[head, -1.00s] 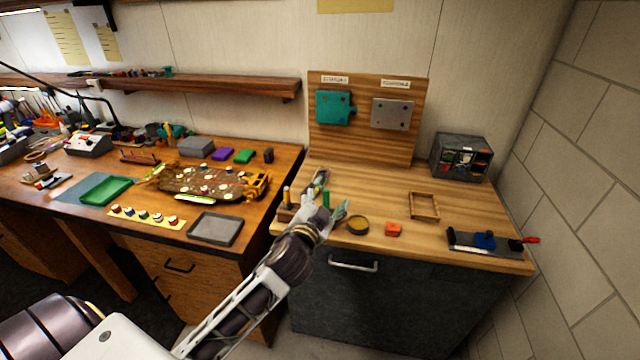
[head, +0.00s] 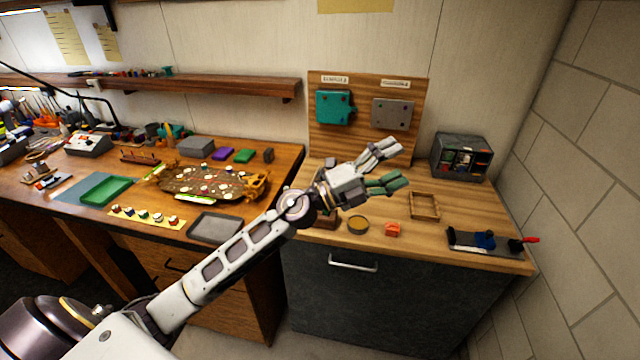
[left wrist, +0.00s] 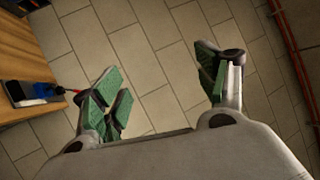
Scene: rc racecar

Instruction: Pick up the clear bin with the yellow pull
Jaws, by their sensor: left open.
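A dark grey cabinet (head: 447,143) with an open front stands at the back right of the right-hand bench. It holds several small bins (head: 465,159) with coloured contents; a clear bin with a yellow pull cannot be made out at this size. My left gripper (head: 393,166) is open and empty above the right-hand bench, left of the cabinet and apart from it, fingers toward the right. In the left wrist view the green-padded fingers (left wrist: 165,82) are spread with nothing between them. My right gripper is not in view.
On the right-hand bench are a round yellowish dish (head: 357,225), an orange-red block (head: 393,230), a wooden frame (head: 424,206) and a dark tray (head: 470,242) with a blue part and red handle. A board (head: 365,147) stands behind; a block wall (head: 590,140) is on the right.

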